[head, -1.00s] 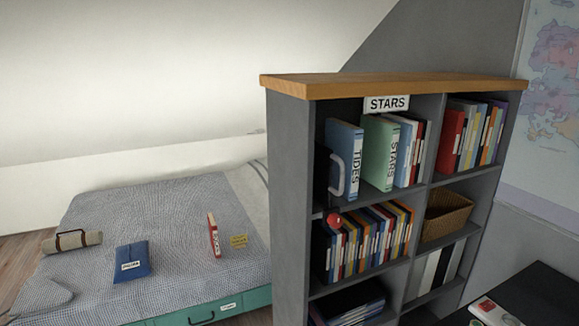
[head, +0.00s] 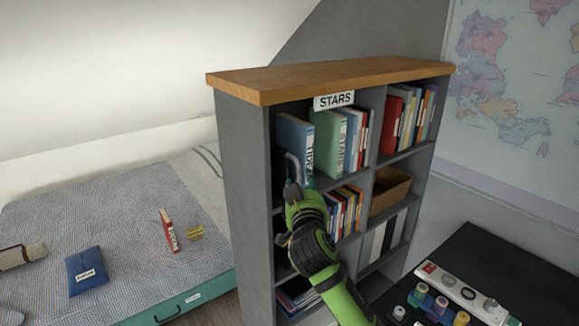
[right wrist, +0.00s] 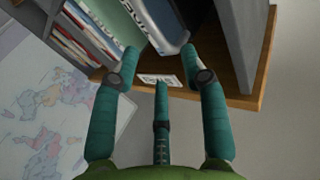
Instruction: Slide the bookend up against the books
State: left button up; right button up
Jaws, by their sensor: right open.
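The bookend (head: 292,166) stands at the left end of the top-left compartment, its pale curved handle showing, its lower part hidden by my right gripper. The blue TIDES binder (head: 296,138) stands just right of it, leaning a little. The green STARS binder (head: 329,142) and thinner books follow. Whether the bookend touches the binder I cannot tell. My right gripper (head: 298,186) is open in front of the bookend. In the right wrist view its teal fingers (right wrist: 161,62) are spread, with nothing seen held between them. My left gripper is not in view.
The bookcase's side wall (head: 243,190) and wooden top (head: 330,77) bound the compartment; a STARS sign (head: 334,100) hangs at its upper edge. A wicker basket (head: 390,190) sits in the compartment to the lower right. A dark desk (head: 470,260) with small objects stands at right, a bed at left.

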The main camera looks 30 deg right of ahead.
jog(key=shift+p+x, duration=1.2)
jog(key=shift+x, duration=2.35)
jog(key=shift+s+d+f, duration=0.1)
jog(key=shift+f, duration=0.05)
grip_shut()
